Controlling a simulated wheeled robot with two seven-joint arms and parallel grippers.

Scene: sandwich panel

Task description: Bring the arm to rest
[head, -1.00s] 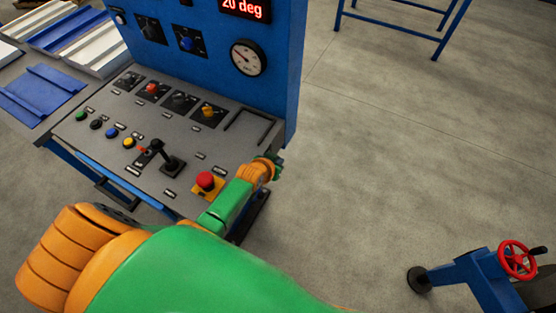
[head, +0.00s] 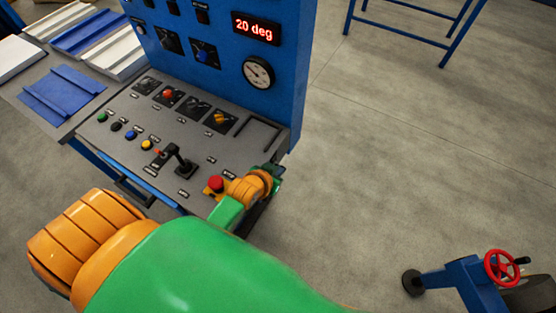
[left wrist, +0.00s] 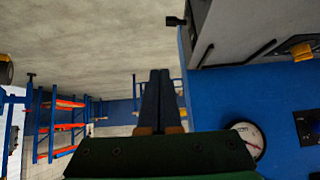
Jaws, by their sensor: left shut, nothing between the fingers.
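My left arm crosses the lower part of the head view, and its wrist end with the left gripper (head: 277,172) is at the right edge of the grey console (head: 140,108). The fingers are mostly hidden there behind the wrist. In the left wrist view the two dark fingers of the left gripper (left wrist: 159,78) lie together, shut and empty, with free space around their tips. The orange wrist joint is close beside the red mushroom button (head: 216,183); I cannot tell whether they touch. My right gripper is not in view.
The blue panel (head: 285,110) carries a "20 deg" display (head: 256,27) and a round gauge (head: 258,72). A black lever (head: 182,160) stands on the console. A red handwheel (head: 501,267) is at lower right. A blue frame (head: 400,32) stands behind. The floor between is clear.

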